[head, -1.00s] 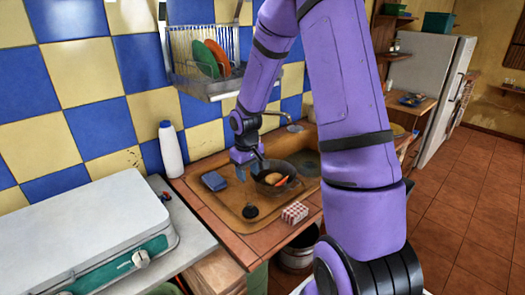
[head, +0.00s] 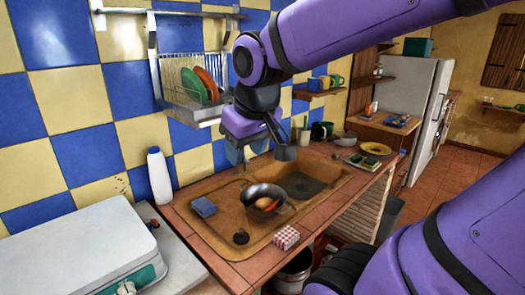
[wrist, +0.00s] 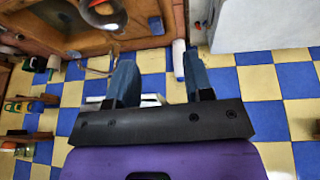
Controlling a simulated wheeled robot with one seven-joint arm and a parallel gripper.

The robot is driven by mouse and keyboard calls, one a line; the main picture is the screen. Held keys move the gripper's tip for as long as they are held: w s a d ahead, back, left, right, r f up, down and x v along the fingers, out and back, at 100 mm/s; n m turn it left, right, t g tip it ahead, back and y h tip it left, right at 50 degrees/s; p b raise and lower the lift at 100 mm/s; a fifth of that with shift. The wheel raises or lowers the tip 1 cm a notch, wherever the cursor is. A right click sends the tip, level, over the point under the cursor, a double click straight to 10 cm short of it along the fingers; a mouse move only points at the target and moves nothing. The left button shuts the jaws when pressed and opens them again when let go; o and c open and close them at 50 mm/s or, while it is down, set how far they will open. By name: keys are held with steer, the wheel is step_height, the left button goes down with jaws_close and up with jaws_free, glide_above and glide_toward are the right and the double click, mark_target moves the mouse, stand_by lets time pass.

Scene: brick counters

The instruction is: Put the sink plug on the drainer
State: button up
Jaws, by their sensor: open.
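The sink plug appears to be the small black disc (head: 241,237) near the front left of the brown sink (head: 215,226). A wire rack drainer (head: 170,82) hangs on the tiled wall above and holds a green and an orange plate. My gripper (head: 247,150) is open and appears empty, hanging between the rack and the sink. It is well above and behind the plug, apart from it. In the wrist view its two blue fingers (wrist: 160,82) stand apart with nothing between them. I cannot make out the plug in the wrist view.
A dark pan (head: 263,191) with food in it stands in the sink, also seen in the wrist view (wrist: 112,22). A blue sponge (head: 203,207), a white bottle (head: 160,176) and a red-checked box (head: 286,238) are nearby. A grey-white case (head: 75,255) lies at left.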

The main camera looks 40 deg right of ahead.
steer(key=s+a+r, duration=0.1)
steer(key=s+r, duration=0.1)
steer(key=s, duration=0.4)
steer(key=shift+s+a+t+y, duration=0.25)
steer(key=shift+a+t+y, duration=0.05)
steer(key=shift+t+y, duration=0.1)
stand_by(0.7)
